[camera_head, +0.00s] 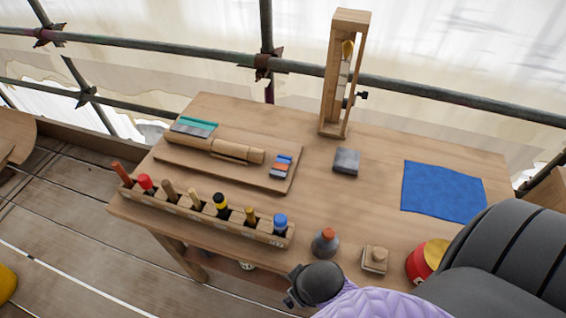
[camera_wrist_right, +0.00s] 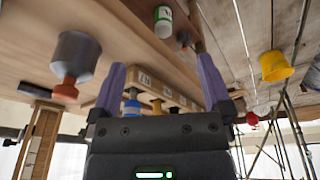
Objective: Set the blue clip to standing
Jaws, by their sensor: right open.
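A small blue piece (camera_head: 284,158), which looks like the blue clip, lies with white and red pieces at the right end of the wooden board (camera_head: 180,157). It is too small to tell its exact pose. My right gripper (camera_wrist_right: 160,72) is open in the right wrist view, its two purple fingers apart with nothing between them. Beyond the fingers, that view shows the tool rack (camera_wrist_right: 146,82) and a blue-topped tool (camera_wrist_right: 132,106). In the head view my right arm comes in at the lower right, and its fingers cannot be made out. My left gripper is in neither view.
The rack (camera_head: 210,219) of upright tools runs along the table's front edge. A grey pot (camera_head: 325,243), a small wooden block (camera_head: 374,259) and a red-yellow tin (camera_head: 424,262) stand near my arm.

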